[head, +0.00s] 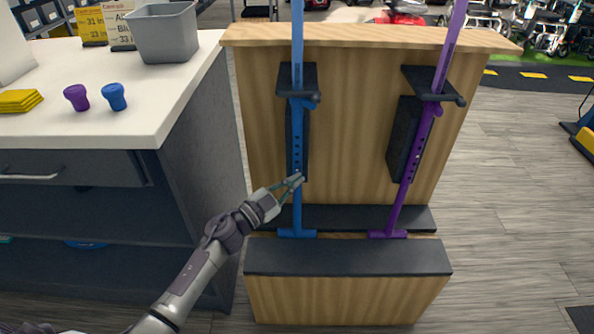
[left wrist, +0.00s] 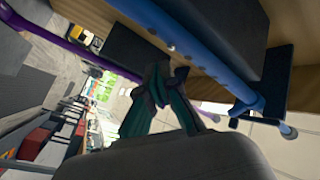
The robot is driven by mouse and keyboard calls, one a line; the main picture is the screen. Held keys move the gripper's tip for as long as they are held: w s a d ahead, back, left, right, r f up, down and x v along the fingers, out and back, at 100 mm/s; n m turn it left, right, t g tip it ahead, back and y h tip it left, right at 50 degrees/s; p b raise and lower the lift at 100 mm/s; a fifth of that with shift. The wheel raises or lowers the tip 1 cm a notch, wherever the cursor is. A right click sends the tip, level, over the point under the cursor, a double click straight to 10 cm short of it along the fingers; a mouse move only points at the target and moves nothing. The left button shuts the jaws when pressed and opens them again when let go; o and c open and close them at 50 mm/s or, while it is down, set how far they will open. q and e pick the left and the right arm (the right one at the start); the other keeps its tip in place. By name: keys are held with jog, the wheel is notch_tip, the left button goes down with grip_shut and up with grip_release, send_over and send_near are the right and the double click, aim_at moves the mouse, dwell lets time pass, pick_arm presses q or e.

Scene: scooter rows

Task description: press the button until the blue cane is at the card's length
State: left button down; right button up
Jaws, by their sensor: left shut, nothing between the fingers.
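The blue cane (head: 297,212) stands upright in a wooden rack, its foot on a dark ledge and its top beyond the picture's edge. A row of dark holes runs down its shaft. My left gripper (head: 299,180) is shut and empty, its fingertips at the cane just under the holes. I cannot make out the button or whether the tips touch it. In the left wrist view the shut fingers (left wrist: 160,84) are close beside the blue cane (left wrist: 204,58). A yellow card (head: 92,25) reading 31 in and a taller card (head: 122,30) stand on the white counter.
A purple cane (head: 398,202) leans in the rack (head: 340,300) to the right. Dark brackets stick out at both canes. The counter (head: 190,80) holds a grey bin (head: 163,35), purple (head: 76,97) and blue knobs (head: 114,97) and yellow cloths (head: 20,101).

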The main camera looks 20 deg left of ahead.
aim_at(297, 170)
pick_arm(q)
jog(key=shift+w, duration=0.1)
jog(key=shift+w+a, duration=0.15)
jog(key=shift+w, duration=0.2)
pick_arm(e)
jog(key=shift+s+f, duration=0.1)
jog(key=shift+f, duration=0.1)
pick_arm(q)
jog(key=shift+w, duration=0.3)
pick_arm(e)
jog(key=shift+w+r, duration=0.2)
jog(key=shift+r, duration=0.1)
pick_arm(q)
jog(key=shift+w+a, duration=0.15)
jog(key=shift+w, duration=0.05)
pick_arm(e)
jog(key=shift+r, duration=0.1)
pick_arm(q)
jog(key=shift+w+a+r, duration=0.1)
jog(key=shift+w+r, duration=0.05)
jog(key=shift+r, duration=0.1)
pick_arm(e)
jog(key=shift+s+r, duration=0.1)
jog(key=shift+s, duration=0.1)
dwell(0.3)
